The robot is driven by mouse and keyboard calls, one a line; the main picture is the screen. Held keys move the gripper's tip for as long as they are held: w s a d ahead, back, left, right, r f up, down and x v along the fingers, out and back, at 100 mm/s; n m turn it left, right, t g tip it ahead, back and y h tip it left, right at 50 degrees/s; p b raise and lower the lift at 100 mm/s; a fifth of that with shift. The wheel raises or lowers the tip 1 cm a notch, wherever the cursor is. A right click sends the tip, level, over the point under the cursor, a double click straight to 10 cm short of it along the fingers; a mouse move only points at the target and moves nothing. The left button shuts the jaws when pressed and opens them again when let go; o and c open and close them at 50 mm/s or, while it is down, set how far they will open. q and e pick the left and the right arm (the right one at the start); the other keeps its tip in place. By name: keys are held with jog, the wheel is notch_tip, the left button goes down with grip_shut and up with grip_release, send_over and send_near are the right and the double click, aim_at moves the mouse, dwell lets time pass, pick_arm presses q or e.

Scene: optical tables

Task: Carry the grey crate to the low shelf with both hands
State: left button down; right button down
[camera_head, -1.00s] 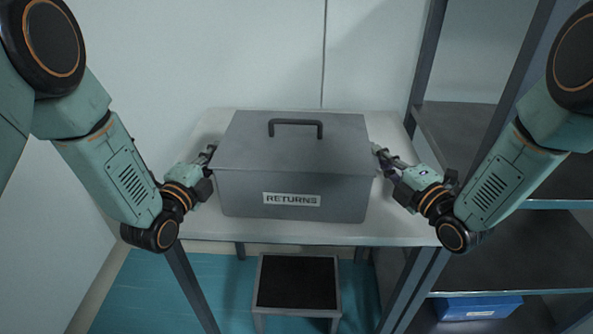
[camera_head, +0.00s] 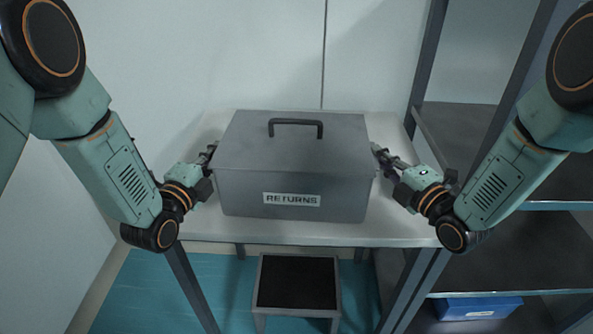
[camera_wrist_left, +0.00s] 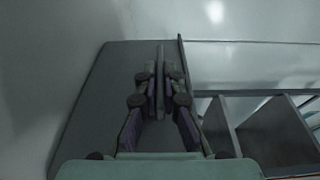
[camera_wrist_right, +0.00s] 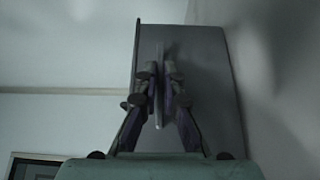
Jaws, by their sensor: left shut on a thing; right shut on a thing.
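The grey crate (camera_head: 294,188) has a closed lid, a dark top handle and a RETURNS label. It stands level at the white table (camera_head: 400,215); I cannot tell whether its base touches the top. My left gripper (camera_head: 209,155) is shut at the crate's left side, and my right gripper (camera_head: 381,153) is shut at its right side. In the left wrist view the fingers close on a thin upright piece against the crate's side (camera_wrist_left: 105,85). The right wrist view shows the same against the other side (camera_wrist_right: 205,80). The shelf rack's lower shelf (camera_head: 520,262) is at the right.
A step stool (camera_head: 297,283) with a dark top stands on the teal floor in front of the table. A blue box (camera_head: 479,308) sits low in the rack. The rack's upright (camera_head: 425,75) rises close to the table's right edge. A pale wall is behind the table.

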pick_arm(q)
jog(key=shift+r+p, duration=2.2)
jog(key=shift+r, duration=0.2)
